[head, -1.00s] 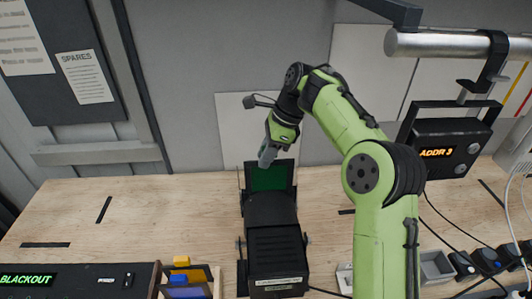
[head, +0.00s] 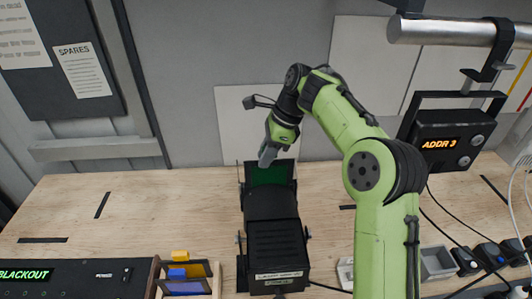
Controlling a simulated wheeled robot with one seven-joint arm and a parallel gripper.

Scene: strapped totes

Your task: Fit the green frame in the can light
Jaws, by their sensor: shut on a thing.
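The can light (head: 272,238) is a black lamp housing on the wooden bench, with labels on its near end. The green frame (head: 268,173) is at the far, front end of the can light, showing as a dark green panel with a black border. My gripper (head: 267,158) is at the upper edge of the green frame and shut on it. The fingertips are small in the picture. I cannot tell how deep the frame sits in the can light's holder.
A wooden rack (head: 188,280) with blue and yellow frames stands front left beside a black console (head: 75,280). A grey tray (head: 437,262) and several dark connectors lie front right. A lamp marked ADDR 3 (head: 440,142) hangs from a pipe (head: 460,44). The bench's left middle is clear.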

